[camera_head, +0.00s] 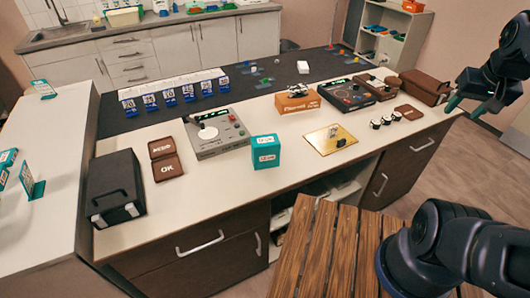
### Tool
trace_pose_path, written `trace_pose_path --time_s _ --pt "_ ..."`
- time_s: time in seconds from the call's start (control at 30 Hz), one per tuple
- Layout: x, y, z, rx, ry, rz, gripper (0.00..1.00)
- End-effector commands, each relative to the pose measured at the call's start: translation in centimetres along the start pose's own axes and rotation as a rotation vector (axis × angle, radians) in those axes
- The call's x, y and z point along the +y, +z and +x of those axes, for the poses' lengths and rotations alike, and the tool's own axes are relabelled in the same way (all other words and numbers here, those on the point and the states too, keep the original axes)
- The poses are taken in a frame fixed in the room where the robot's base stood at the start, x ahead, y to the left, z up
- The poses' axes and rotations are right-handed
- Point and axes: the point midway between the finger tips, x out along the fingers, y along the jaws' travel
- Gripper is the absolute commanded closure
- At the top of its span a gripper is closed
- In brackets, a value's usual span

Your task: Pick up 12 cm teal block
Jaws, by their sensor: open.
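A teal block (266,151) with a white label stands upright on the pale worktop (215,195), close to its front edge. The label's text is too small to read surely. My gripper (464,108) is at the upper right, past the right end of the counter. It is open and empty, well apart from the teal block. Nothing covers the block in this view.
Left of the block are a grey device (217,135), a brown "OK" case (166,160) and a black box (115,187). Right of it are a gold plate (325,145), an orange-brown box (297,99) and several small round pieces. The worktop before the grey device is clear.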

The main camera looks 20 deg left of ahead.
Motion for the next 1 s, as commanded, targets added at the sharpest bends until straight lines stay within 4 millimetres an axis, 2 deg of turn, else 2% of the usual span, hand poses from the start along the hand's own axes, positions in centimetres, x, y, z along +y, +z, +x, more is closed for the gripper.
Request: trace_pose_path --time_s 0.03,0.17,0.43,0.57,0.77,1.0 --pt "0.0 0.0 0.0 0.0 0.0 0.0 0.41" --pt "0.0 0.0 0.0 0.0 0.0 0.0 0.15" --pt "0.0 0.0 0.0 0.0 0.0 -0.002 0.15" --pt "-0.6 -0.7 0.2 -0.011 -0.004 -0.043 0.15" --pt "-3.6 -3.8 1.4 -0.06 -0.018 -0.239 0.15" --pt "-9.3 -7.5 3.7 -0.12 -0.043 -0.535 0.15"
